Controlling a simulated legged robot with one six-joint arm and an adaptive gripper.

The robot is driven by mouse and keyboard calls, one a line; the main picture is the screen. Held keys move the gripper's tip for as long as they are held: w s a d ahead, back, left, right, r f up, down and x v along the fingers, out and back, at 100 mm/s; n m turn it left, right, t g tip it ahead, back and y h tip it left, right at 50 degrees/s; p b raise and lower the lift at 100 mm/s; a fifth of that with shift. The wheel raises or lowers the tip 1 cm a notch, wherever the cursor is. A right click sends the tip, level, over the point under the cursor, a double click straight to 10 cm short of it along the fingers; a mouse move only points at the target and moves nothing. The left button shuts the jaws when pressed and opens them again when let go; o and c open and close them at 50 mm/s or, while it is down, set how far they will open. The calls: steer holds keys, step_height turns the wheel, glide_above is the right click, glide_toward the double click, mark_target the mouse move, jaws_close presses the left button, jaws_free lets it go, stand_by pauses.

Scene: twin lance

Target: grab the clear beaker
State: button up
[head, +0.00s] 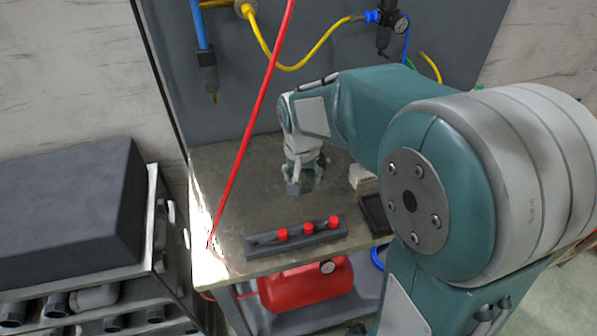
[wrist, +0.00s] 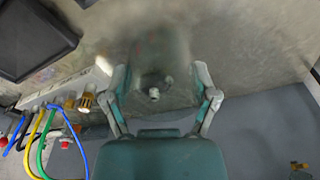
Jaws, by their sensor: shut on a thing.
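The clear beaker (wrist: 158,58) shows in the wrist view as a see-through, blurred shape between the two fingers of my gripper (wrist: 160,92). My gripper is shut on it, with one finger on each side. In the head view my gripper (head: 304,182) points down over the worktable. The beaker (head: 316,178) shows there only faintly, partly hidden by the fingers. I cannot tell whether its base touches the table.
The worktable (head: 230,190) has a dark rack (head: 262,245) with red-capped pieces in front and a black tray (head: 376,212) at right. A slanted red line (head: 247,130) crosses the left side. Hoses hang on the back panel. A red tank (head: 305,283) sits below.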

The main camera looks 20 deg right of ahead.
mark_target(311, 190)
steer(key=shift+s+a+r, duration=0.1)
steer(key=shift+s+r, duration=0.4)
steer(key=shift+s, duration=0.6)
steer(key=shift+s+r, duration=0.45)
steer(key=shift+s, duration=0.7)
steer(key=shift+s+a+r, duration=0.1)
steer(key=shift+s+r, duration=0.4)
steer(key=shift+s, duration=0.6)
